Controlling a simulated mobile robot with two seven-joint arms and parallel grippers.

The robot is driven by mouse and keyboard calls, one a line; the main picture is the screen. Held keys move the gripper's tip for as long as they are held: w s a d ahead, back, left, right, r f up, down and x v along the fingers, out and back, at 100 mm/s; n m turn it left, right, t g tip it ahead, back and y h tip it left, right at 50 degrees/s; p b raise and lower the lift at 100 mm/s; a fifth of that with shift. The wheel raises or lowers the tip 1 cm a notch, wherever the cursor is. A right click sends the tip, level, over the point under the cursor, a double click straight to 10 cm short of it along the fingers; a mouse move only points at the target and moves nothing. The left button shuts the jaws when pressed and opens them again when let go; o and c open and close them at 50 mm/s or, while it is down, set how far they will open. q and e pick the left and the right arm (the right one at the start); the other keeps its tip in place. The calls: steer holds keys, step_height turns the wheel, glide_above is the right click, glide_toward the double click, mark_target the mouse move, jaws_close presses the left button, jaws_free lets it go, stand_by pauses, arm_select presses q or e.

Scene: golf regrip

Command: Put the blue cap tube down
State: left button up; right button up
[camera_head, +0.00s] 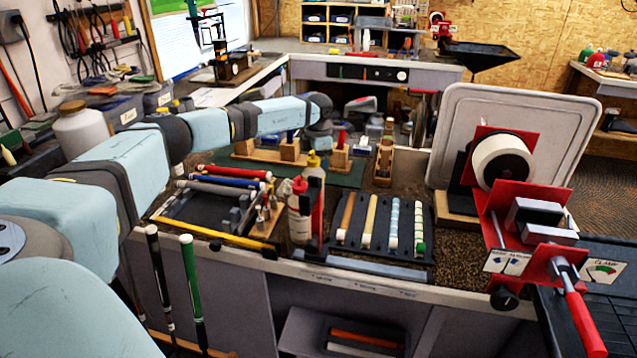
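My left arm reaches in from the left over the bench, and its wrist is bent downward at the middle. A small blue-topped piece (290,136), perhaps the blue cap tube, stands at a wooden block (291,151) just left of the gripper. I cannot tell whether the gripper touches it. A red-topped piece (341,139) stands at another wooden block (340,156) to the right. My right gripper is not in view.
The blocks stand on a green mat (345,177). In front are a red-capped bottle (300,215), a black rack of grips (383,228) and a tray with coloured shafts (215,208). A red clamp (545,235) and a grey panel (560,115) stand at right.

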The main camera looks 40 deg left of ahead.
arm_select(q)
steer(key=shift+w+f+p, duration=0.15)
steer(key=shift+f+p, duration=0.2)
steer(key=shift+f, duration=2.65)
steer(key=c, duration=1)
steer(key=shift+r, duration=0.15)
